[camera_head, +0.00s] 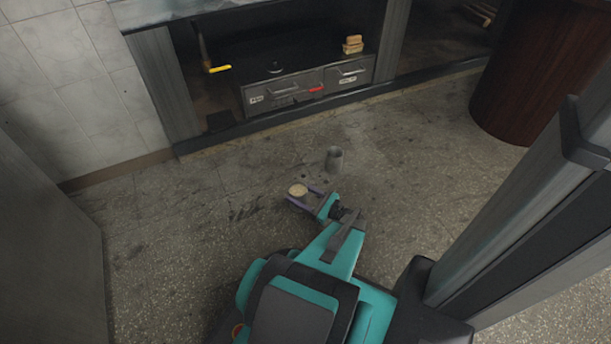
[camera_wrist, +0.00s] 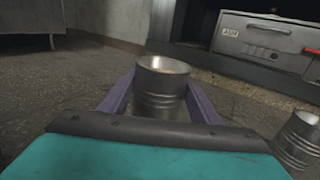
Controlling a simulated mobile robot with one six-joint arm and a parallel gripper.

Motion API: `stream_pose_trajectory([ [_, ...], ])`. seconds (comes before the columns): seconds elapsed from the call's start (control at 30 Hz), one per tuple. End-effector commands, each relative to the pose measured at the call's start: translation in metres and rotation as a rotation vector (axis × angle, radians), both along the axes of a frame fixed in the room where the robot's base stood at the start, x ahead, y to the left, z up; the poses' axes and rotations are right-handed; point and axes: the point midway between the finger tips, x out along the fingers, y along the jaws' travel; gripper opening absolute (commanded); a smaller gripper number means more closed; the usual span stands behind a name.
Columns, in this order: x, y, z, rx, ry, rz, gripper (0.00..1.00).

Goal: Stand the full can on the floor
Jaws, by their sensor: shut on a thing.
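A ribbed metal can (camera_wrist: 161,98) stands upright between the two purple fingers of my gripper (camera_head: 304,196), which is shut on it. In the head view this can (camera_head: 298,190) shows a pale, filled-looking top, and its lower part is hidden by the fingers. I cannot tell whether its base touches the floor (camera_head: 210,215). A second grey can (camera_head: 334,159) stands on the floor just beyond my gripper, to the right. It also shows at the right edge of the wrist view (camera_wrist: 299,141).
A grey drawer unit (camera_head: 310,88) with labelled fronts sits in the recess at the back, with small yellowish blocks (camera_head: 352,44) on top. A dark round wooden barrel-like body (camera_head: 530,75) stands at the upper right. The speckled floor left of my gripper is clear.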

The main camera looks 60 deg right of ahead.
Motion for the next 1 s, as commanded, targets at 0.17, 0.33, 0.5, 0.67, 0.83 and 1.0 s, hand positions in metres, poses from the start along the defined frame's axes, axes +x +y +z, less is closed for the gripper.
stream_pose_trajectory([
  [0.17, 0.02, -0.026, -0.006, -0.003, -0.002, 0.002, 0.16],
  [0.33, 0.038, -0.05, -0.009, -0.003, -0.003, 0.001, 0.16],
  [0.5, 0.056, -0.073, -0.012, -0.003, -0.002, 0.001, 0.16],
  [0.67, 0.07, -0.091, -0.013, -0.003, -0.002, 0.001, 0.16],
  [0.83, 0.076, -0.1, -0.012, -0.001, -0.002, -0.001, 0.16],
  [1.0, 0.076, -0.1, -0.011, -0.001, -0.002, -0.001, 0.16],
])
